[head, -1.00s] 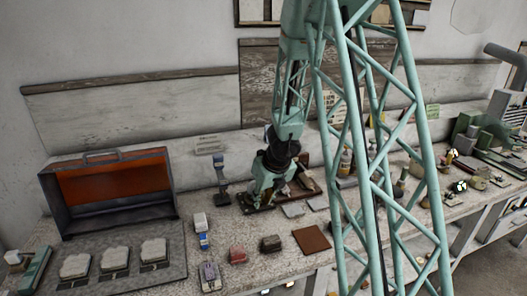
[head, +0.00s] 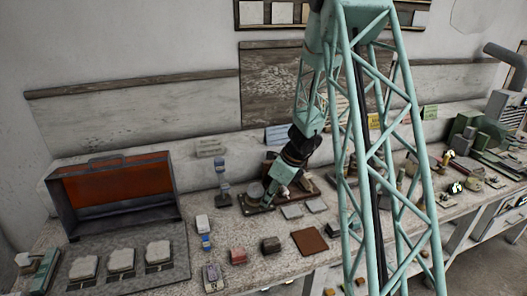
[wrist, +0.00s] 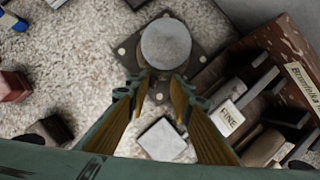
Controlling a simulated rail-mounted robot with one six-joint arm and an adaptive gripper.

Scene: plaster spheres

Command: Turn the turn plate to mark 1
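The turn plate (wrist: 166,44) is a round pale-grey disc on a dark square base with pale dots at its corners. It lies just beyond my fingertips at the top of the wrist view. In the head view the turn plate (head: 255,190) shows left of my wrist. My gripper (wrist: 161,80) is open, with a clear gap between its ochre-padded fingers and nothing held. The near edge of the disc is close to the fingertips; I cannot tell if they touch. I cannot read which dot is mark 1. In the head view my gripper (head: 273,190) is small and partly hidden.
A brown wooden rack (wrist: 282,62) with a jar labelled FINE (wrist: 229,112) stands close on the right. A pale square tile (wrist: 163,140) lies below the fingers. A red block (head: 237,255), a dark block (head: 271,245) and a brown square (head: 309,240) lie in front.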

